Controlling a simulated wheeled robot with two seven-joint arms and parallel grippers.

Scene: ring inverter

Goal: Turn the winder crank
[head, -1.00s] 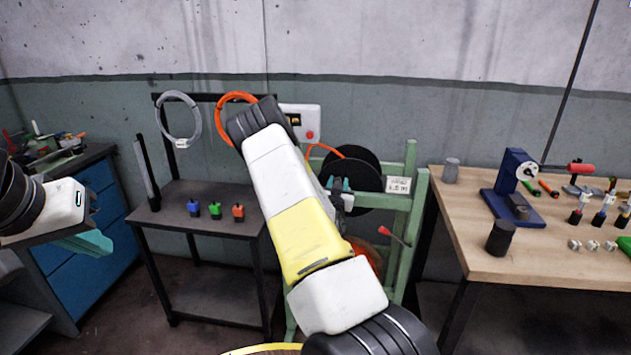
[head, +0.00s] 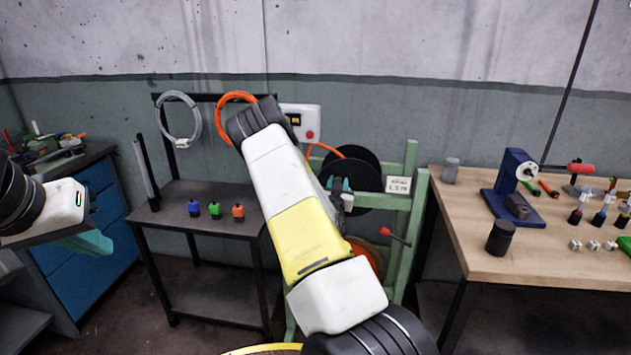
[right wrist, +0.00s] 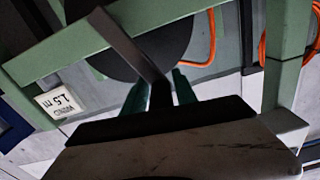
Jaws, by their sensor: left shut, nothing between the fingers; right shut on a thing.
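The winder is a black drum (head: 362,172) on a green frame (head: 418,200), with orange cable leading to it. In the right wrist view a dark flat crank arm (right wrist: 128,43) crosses in front of the drum (right wrist: 172,60) and runs down to the teal fingers. My right gripper (head: 341,186) is at the drum's front, shut on the crank handle, which is mostly hidden between its fingers (right wrist: 160,92). My left gripper (head: 98,243) is shut and empty at the far left, well away from the winder.
A label card (head: 397,185) reading 1.5 m and a red-knobbed lever (head: 385,232) are on the frame. A dark table (head: 215,222) with small coloured blocks stands left. A wooden workbench (head: 465,215) with a blue press (head: 512,180) stands right. My right arm hides part of the frame.

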